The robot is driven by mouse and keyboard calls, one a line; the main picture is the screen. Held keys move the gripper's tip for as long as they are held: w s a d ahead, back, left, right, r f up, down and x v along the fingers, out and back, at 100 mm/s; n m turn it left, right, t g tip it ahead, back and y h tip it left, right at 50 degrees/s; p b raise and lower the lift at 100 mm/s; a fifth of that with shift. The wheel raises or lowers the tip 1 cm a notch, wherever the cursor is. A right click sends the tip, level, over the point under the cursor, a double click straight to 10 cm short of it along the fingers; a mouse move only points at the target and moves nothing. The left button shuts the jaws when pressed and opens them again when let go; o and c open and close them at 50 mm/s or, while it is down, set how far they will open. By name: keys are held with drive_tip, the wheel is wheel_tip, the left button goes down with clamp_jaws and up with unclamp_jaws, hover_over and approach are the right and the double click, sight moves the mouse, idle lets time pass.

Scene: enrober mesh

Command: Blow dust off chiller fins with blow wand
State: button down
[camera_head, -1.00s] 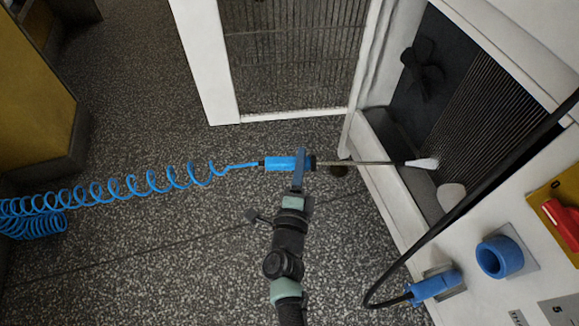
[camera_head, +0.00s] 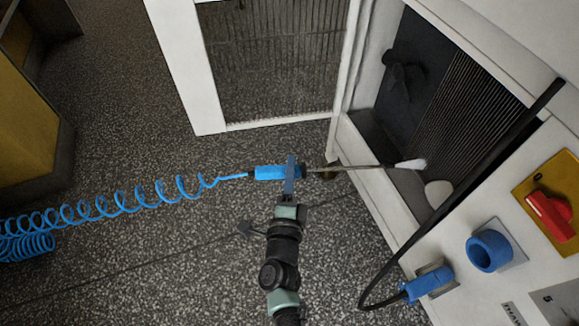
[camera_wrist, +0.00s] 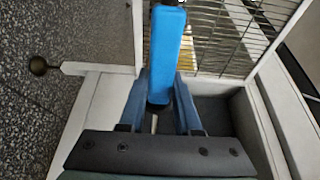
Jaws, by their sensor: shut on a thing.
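My gripper (camera_head: 290,172) is shut on the blue handle of the blow wand (camera_head: 270,173). The handle also shows between the fingers in the wrist view (camera_wrist: 166,50). The wand's thin metal tube points right, and its tip is at the cabinet opening with a white cone of air at its end. The chiller fins (camera_head: 470,108) are dark upright ribs inside the opening, beyond the white cone. A pale rounded patch (camera_head: 438,192) shows low in the opening. I cannot tell whether dust lies on the fins.
A blue coiled hose (camera_head: 110,205) runs left from the wand. A mesh door (camera_head: 280,65) stands open left of the opening. A black bar (camera_head: 500,147) crosses before the opening. A blue ring holder (camera_head: 489,251) and red switch (camera_head: 550,215) are on the panel.

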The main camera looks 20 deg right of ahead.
drive_tip(key=s+p, duration=0.1)
drive_tip(key=s, duration=0.8)
drive_tip(key=shift+s+d, duration=0.2)
drive_tip(key=shift+s, duration=0.2)
idle(0.8)
idle(0.6)
